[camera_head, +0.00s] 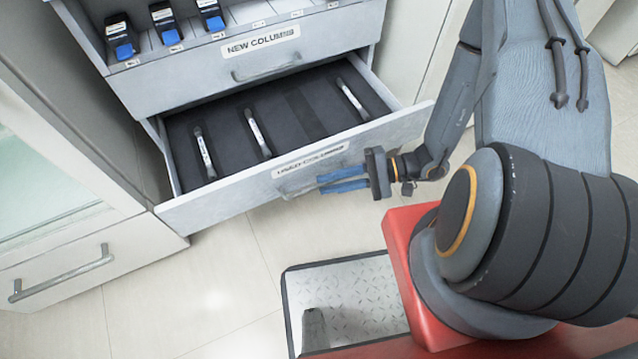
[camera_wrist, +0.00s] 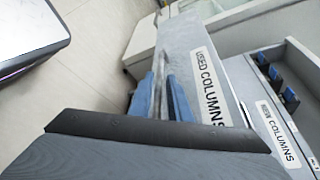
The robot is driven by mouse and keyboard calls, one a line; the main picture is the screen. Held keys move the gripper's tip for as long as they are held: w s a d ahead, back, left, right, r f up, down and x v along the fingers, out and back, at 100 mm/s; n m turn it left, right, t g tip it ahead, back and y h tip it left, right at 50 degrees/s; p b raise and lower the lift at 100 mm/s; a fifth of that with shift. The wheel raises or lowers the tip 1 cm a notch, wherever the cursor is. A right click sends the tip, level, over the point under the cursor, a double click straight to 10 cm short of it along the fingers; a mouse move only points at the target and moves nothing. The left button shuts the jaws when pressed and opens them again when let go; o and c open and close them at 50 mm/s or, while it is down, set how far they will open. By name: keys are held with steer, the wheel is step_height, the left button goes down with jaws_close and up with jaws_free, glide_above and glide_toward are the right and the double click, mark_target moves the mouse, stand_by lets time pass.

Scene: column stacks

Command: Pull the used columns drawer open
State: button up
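The used columns drawer (camera_head: 225,198) stands pulled out below the new columns drawer, its dark-lined inside showing. Its "USED COLUMNS" label also shows in the wrist view (camera_wrist: 209,88). My gripper (camera_head: 320,185) is at the drawer's front, just below the label. Its two blue fingers lie close together at the drawer handle (camera_head: 287,191) and appear shut on it. They hide much of the handle. In the wrist view the fingers (camera_wrist: 161,75) point along the drawer front with a narrow gap between them.
Several thin white columns (camera_head: 257,132) lie in the open drawer. The new columns drawer (camera_head: 215,75) above holds blue-ended columns (camera_head: 122,43). A cabinet with a handled drawer (camera_head: 65,272) stands at left. Bare tiled floor (camera_head: 225,270) lies before the drawer.

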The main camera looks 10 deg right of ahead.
steer(key=shift+v, duration=1.85)
steer(key=shift+r, duration=0.1)
